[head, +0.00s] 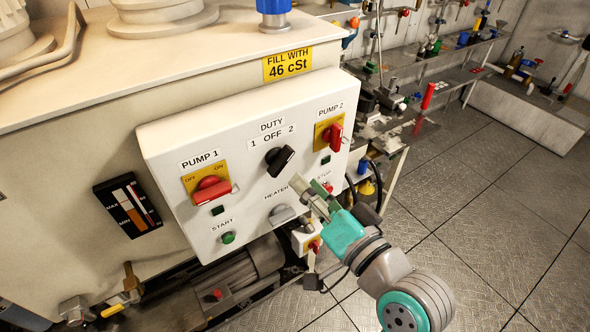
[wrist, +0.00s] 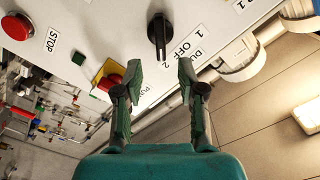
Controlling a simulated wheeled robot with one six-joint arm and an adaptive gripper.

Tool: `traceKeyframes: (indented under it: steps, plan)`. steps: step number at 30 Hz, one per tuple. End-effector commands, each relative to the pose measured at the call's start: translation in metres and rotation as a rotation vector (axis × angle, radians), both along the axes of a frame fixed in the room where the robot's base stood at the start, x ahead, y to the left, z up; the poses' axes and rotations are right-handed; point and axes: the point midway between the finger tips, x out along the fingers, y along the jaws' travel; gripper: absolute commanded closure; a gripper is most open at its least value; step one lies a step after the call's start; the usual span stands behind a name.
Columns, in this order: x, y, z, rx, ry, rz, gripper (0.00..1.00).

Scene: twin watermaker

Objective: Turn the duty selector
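The duty selector (head: 279,160) is a black knob on the white control panel (head: 165,147), under the labels "1 OFF 2". Its handle slants to the upper right in the head view, seemingly toward the "2" side; I cannot tell its exact position. In the wrist view the selector (wrist: 160,36) lies beyond the fingertips, roughly in line with the gap between them. My gripper (head: 318,193) is in front of the panel, below and right of the selector in the head view. In the wrist view my gripper (wrist: 160,70) is open, with nothing between its fingers.
Red switches for pump 1 (head: 211,188) and pump 2 (head: 333,137) flank the selector. A green start button (head: 228,238) and grey heater switch (head: 282,214) sit lower. The stop button (wrist: 16,26) shows in the wrist view. Open floor (head: 470,210) lies right.

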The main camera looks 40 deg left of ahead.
Motion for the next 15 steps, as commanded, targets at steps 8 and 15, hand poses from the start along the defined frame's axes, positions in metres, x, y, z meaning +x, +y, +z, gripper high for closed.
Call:
traceKeyframes:
  steps: [8,15]
  plan:
    - [-0.014,-0.036,0.000,0.000,0.001,-0.001,0.60]
    - [-0.017,-0.042,0.000,0.000,0.000,0.000,0.60]
